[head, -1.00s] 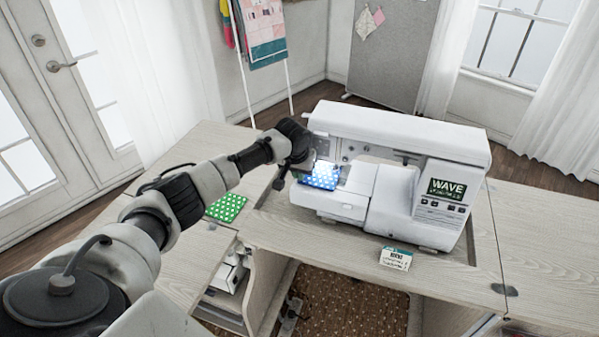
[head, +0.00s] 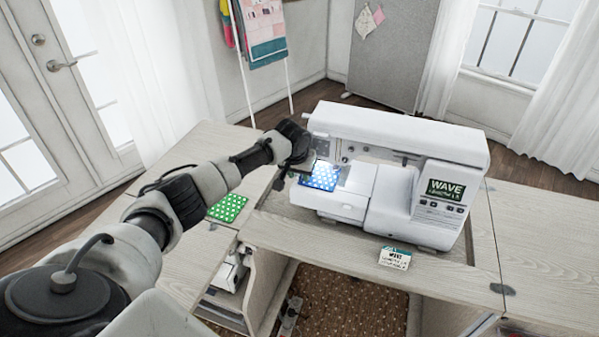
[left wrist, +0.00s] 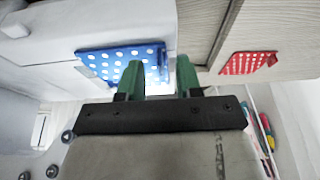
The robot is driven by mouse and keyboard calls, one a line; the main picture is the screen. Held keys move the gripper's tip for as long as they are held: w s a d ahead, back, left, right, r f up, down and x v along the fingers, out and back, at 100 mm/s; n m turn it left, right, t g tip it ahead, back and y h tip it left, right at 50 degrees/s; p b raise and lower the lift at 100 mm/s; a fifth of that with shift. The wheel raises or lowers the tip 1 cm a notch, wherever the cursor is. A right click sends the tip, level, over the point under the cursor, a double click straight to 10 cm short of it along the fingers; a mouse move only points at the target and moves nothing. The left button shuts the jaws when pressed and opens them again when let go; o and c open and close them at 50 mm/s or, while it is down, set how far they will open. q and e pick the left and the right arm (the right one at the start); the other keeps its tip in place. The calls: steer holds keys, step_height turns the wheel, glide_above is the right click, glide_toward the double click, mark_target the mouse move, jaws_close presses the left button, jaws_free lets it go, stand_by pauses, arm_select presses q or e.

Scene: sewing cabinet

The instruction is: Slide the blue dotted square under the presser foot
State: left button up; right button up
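The blue dotted square (head: 319,177) lies flat on the white bed at the left end of the sewing machine (head: 400,135), under its lamp light. In the left wrist view the blue square (left wrist: 105,62) is just beyond my green fingertips. My left gripper (left wrist: 161,75) is open, its two fingers apart. One finger overlaps the square in that view; I cannot tell whether it touches. In the head view my left gripper (head: 298,165) is at the machine's left end, beside the square. The presser foot cannot be made out clearly. My right gripper is not in view.
A green dotted square (head: 228,208) lies on the table left of the machine. A red dotted square (left wrist: 247,63) shows in the left wrist view. A small labelled box (head: 395,258) stands before the machine. The tabletop right of the machine is clear.

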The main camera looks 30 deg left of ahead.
arm_select(q)
steer(key=v, duration=1.1)
steer(key=shift+w+f, duration=0.1)
